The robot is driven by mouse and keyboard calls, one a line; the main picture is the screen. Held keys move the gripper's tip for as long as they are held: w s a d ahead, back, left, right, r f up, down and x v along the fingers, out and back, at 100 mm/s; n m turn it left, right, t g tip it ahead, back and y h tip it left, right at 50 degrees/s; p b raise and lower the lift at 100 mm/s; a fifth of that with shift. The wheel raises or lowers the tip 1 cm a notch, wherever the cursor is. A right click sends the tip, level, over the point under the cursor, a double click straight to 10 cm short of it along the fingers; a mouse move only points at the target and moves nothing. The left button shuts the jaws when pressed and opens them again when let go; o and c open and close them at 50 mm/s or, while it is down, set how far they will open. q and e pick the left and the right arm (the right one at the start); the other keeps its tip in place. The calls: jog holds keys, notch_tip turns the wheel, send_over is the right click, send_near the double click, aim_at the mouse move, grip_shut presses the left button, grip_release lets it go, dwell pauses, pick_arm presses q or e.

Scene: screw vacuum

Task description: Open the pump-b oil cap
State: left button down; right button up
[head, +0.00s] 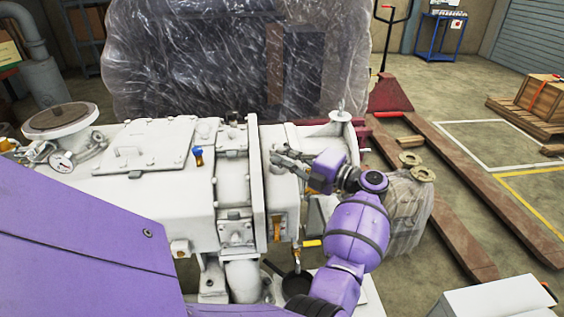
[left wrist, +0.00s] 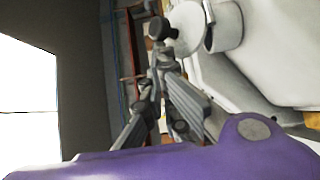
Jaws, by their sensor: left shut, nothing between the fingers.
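A large white pump (head: 150,165) fills the middle of the head view. A small blue-topped fitting (head: 198,157) and a dark cap (head: 232,117) stand on its top. I cannot tell which fitting is the pump-b oil cap. My right gripper is not in view.
A pressure gauge (head: 62,161) and a round flange (head: 60,119) are at the pump's left end. A plastic-wrapped machine (head: 190,55) stands behind. A red pallet truck (head: 392,95) and a wooden crate (head: 545,95) are to the right. Floor there is partly clear.

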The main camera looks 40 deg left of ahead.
pick_arm(q)
jog(key=w+d+m+t+y+b, duration=0.1)
jog(key=m+y, duration=0.1)
jog(key=m, duration=0.1)
jog(key=w+d+m+t+y+b, duration=0.1)
jog(key=m+y+b, duration=0.1)
jog(key=m, duration=0.1)
jog(key=w+d+m+t+y+b, duration=0.1)
jog(key=m+y+b, duration=0.1)
jog(key=shift+w+f+m+t+y, duration=0.25)
jog(key=shift+w+m+t+y, duration=0.05)
jog(key=shift+m+y, duration=0.1)
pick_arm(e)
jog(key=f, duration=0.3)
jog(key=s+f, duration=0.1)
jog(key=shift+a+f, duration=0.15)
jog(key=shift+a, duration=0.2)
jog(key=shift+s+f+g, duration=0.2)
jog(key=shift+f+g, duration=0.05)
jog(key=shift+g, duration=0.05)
pick_arm(q)
jog(key=shift+d, duration=0.1)
